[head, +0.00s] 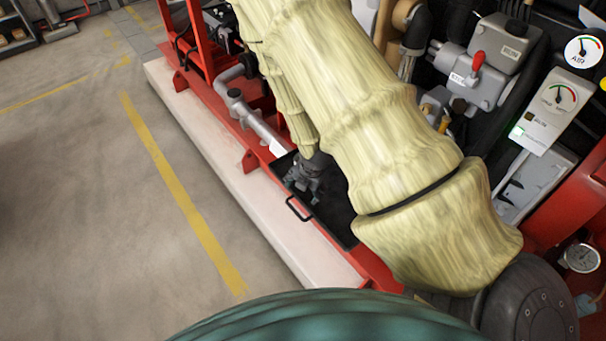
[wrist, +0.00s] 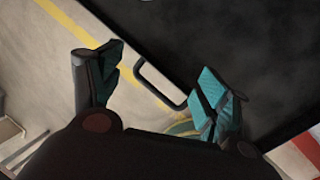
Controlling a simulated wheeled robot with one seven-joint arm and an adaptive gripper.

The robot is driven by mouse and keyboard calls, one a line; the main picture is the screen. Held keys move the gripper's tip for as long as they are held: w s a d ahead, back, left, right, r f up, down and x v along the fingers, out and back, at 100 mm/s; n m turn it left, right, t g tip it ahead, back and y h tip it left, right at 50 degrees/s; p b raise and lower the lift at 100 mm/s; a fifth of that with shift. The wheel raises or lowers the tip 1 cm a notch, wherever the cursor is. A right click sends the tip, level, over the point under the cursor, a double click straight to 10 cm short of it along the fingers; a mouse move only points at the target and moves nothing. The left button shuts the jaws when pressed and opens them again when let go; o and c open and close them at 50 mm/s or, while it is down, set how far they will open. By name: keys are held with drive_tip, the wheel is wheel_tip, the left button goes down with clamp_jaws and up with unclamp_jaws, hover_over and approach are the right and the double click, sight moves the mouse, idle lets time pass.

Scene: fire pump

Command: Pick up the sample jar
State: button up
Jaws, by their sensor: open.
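I cannot make out the sample jar in either view; my arm and gripper hide part of the tray in the head view. My gripper (head: 303,182) is over the left part of a black tray (head: 336,222). In the wrist view my gripper (wrist: 162,72) has its two teal-padded fingers spread wide, with nothing held between them. The tray's dark floor (wrist: 235,45) fills the upper right there, and its looped handle (wrist: 150,82) shows between the fingers.
The tray sits on a red frame (head: 375,268) above a pale plinth (head: 245,190). A grey pipe (head: 250,118) runs beside it. Pump control boxes and gauges (head: 560,97) stand at right. The floor (head: 90,200) with yellow lines is clear at left.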

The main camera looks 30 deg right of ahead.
drive_tip(key=w+d+r+n+t+h+b, duration=0.1)
drive_tip(key=w+d+r+n+b, duration=0.35)
drive_tip(key=w+d+n, duration=0.35)
drive_tip(key=shift+n, duration=0.6)
drive_tip(key=x, duration=0.5)
drive_tip(key=shift+w+a+f, duration=0.2)
drive_tip(key=shift+a, duration=0.1)
drive_tip(key=shift+a+b+x, duration=0.2)
drive_tip(key=shift+b+x, duration=0.1)
drive_tip(key=shift+x, duration=1)
drive_tip(key=shift+a+b+x, duration=0.15)
drive_tip(key=shift+b+x, duration=0.15)
drive_tip(key=shift+x, duration=1)
drive_tip(key=shift+w+r, duration=0.1)
drive_tip(key=shift+w, duration=0.05)
drive_tip(key=c, duration=1.3)
drive_tip(key=shift+o, duration=0.2)
drive_tip(key=shift+r, duration=0.1)
